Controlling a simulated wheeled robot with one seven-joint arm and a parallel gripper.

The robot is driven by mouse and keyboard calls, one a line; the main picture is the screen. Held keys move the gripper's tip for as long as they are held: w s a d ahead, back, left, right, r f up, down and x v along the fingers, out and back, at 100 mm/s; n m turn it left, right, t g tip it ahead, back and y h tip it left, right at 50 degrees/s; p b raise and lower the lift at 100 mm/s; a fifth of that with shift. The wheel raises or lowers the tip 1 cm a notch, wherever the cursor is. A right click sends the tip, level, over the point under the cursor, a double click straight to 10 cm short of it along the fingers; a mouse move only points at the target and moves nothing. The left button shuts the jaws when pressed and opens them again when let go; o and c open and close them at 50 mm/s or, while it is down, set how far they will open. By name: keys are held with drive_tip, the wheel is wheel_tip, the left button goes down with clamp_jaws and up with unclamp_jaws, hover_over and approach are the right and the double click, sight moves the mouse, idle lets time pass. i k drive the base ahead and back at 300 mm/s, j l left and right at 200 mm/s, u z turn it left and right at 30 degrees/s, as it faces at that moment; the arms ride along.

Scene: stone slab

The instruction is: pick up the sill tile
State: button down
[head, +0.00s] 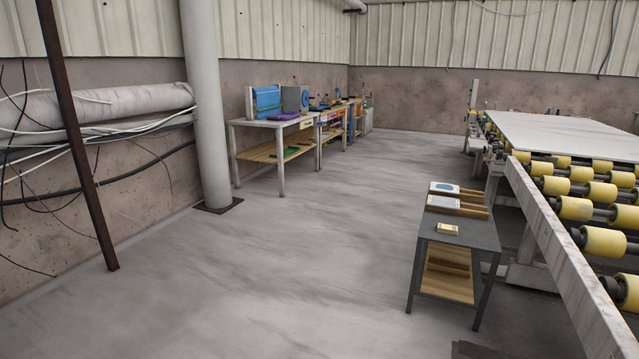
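No piece is clearly marked as the sill tile. A small cream-yellow block (447,229) lies flat on the front part of a dark grey side table (463,237), right of centre. It may be the tile, but it is too small to be sure. Behind it on the same table are a wooden holder with a pale grey flat piece (443,202) and another with a white piece bearing a blue shape (444,188). My gripper is not seen. A dark shape at the bottom edge may be part of me, but I cannot tell.
A conveyor with yellow rollers (604,241) carries a large pale slab (565,134) just right of the side table. Workbenches (270,124) stand along the left wall by a thick pipe (207,100). A rusty post (80,150) stands left. The middle floor is clear.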

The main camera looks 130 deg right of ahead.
sight(453, 189)
drive_tip(key=z, duration=5.35)
drive_tip(key=u, duration=0.2)
drive_tip(key=i+u, duration=0.4)
drive_tip(key=i, duration=6.95)
